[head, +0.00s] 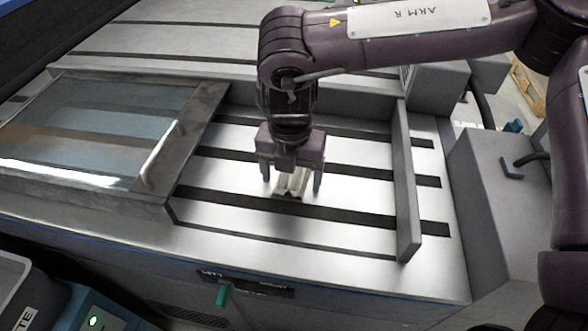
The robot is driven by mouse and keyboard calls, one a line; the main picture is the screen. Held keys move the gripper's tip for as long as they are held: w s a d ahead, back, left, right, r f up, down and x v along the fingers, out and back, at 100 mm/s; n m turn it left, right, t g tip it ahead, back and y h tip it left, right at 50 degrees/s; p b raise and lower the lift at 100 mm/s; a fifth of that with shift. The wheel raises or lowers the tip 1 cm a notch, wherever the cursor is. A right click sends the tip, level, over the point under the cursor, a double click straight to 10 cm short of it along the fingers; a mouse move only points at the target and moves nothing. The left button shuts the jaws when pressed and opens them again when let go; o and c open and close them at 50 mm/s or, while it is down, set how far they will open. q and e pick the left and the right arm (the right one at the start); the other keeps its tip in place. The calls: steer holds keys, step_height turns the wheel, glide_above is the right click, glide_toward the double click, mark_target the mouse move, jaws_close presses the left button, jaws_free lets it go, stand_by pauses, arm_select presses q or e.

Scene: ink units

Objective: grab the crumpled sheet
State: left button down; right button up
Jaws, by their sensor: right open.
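The crumpled sheet (290,185) is a small whitish, creased piece on the slotted metal bed, near the middle of the head view. My right gripper (292,186) points down over it. Its two fingers are apart, one on each side of the sheet, and the gripper body hides the sheet's upper part. I cannot tell whether the fingers touch it. My left gripper is not in view.
The metal bed (330,222) has dark lengthwise slots and is clear around the sheet. A raised grey wall (405,190) bounds it on the right. A framed glass cover (90,125) is on the left. A teal handle (222,295) sits on the front face.

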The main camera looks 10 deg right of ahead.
steer(key=c, duration=1.1)
steer(key=shift+o, duration=0.2)
steer(key=shift+r, duration=0.1)
